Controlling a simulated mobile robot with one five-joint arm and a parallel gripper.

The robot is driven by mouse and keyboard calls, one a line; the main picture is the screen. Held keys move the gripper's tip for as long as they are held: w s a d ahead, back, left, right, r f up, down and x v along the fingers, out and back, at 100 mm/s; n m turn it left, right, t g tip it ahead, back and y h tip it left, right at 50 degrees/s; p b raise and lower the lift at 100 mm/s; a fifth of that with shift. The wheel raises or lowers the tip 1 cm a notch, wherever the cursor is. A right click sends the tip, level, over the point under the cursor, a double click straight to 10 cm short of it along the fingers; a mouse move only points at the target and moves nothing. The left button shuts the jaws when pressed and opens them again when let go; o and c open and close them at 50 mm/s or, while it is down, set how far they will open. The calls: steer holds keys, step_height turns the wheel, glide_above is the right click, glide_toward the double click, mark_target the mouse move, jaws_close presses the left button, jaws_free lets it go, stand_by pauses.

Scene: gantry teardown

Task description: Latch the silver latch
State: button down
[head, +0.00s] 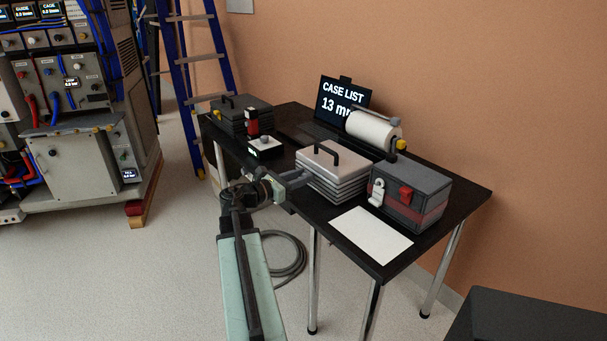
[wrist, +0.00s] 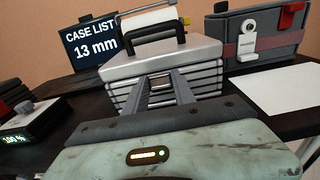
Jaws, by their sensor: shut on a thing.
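The silver latch (head: 377,192) is on the front of a dark grey case with a red band (head: 420,203), near its left end. It also shows in the wrist view (wrist: 247,42), low on the case front; I cannot tell whether it is fastened. A red latch (head: 406,195) sits right of it. My gripper (head: 302,179) is left of this case and apart from the latch, at the near side of a silver ribbed case (head: 333,161). In the wrist view its two fingers (wrist: 162,80) stand apart against that case's ribbed side, apparently shut on it.
A white sheet (head: 371,235) lies on the black table in front of the dark case. A paper roll (head: 374,131) and a screen (head: 341,103) stand behind.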

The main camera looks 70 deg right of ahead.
steer(key=shift+s+r+y+p, duration=0.15)
steer(key=shift+r+y+p, duration=0.35)
steer(key=shift+r+p, duration=0.5)
steer(key=p, duration=0.2)
steer(key=t+y+p, duration=0.1)
steer(key=p, duration=0.1)
steer(key=shift+s+d+r, duration=0.2)
steer(key=shift+d, duration=0.1)
steer(key=shift+s+d+f+t+y+p, duration=0.15)
steer(key=shift+t+y+p, duration=0.4)
steer(key=shift+p, duration=0.7)
steer(key=shift+d+f+y, duration=0.1)
steer(key=shift+f+y, duration=0.05)
steer(key=shift+y, duration=0.2)
steer(key=shift+f, duration=0.1)
steer(key=c, duration=1)
jaws_free()
steer(key=shift+c, duration=0.2)
